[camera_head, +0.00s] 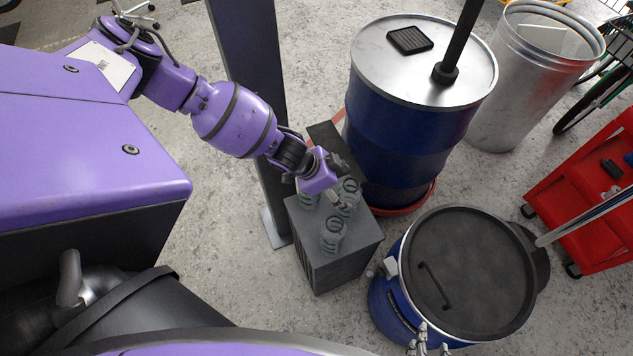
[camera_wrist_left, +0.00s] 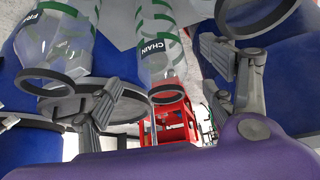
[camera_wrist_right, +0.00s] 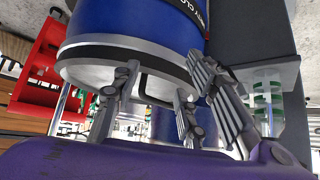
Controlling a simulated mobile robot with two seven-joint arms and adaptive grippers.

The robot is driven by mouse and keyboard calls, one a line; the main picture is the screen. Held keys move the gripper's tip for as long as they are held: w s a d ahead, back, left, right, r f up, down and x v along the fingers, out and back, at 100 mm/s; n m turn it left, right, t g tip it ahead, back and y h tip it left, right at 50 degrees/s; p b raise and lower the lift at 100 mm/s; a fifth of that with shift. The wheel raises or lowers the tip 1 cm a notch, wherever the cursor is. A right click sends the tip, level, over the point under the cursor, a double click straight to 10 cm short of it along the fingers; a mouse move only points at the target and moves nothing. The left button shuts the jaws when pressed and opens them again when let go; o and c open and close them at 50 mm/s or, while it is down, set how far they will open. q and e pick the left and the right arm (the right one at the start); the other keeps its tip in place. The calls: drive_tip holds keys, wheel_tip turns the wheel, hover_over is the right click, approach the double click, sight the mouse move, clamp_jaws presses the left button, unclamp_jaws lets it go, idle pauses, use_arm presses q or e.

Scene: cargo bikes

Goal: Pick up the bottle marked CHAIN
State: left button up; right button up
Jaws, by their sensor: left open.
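The clear bottle marked CHAIN (camera_wrist_left: 157,60), with green bands and a dark ring, shows near the middle of the left wrist view. My left gripper (camera_wrist_left: 163,88) is open, with the bottle between its spread fingers in that picture; I cannot tell whether they touch it. In the head view my left gripper (camera_head: 345,188) is at the bottles on a grey box (camera_head: 340,262), where labels are unreadable. Another bottle (camera_wrist_left: 62,45), its label starting FR, is beside the CHAIN bottle. My right gripper (camera_wrist_right: 170,92) is open and empty, near the lidded blue drum.
A tall blue drum (camera_head: 405,140) stands behind the grey box. The lidded blue drum (camera_head: 470,265) stands close on its right. A dark post (camera_head: 250,90) rises on its left. A red cart (camera_head: 590,185) and a metal bin (camera_head: 510,100) are further right.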

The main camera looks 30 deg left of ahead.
use_arm(q)
drive_tip(key=x, duration=0.5)
drive_tip(key=shift+w+d+f, duration=0.1)
drive_tip(key=shift+w+d, duration=0.1)
drive_tip(key=shift+w, duration=0.15)
drive_tip(key=c, duration=1.4)
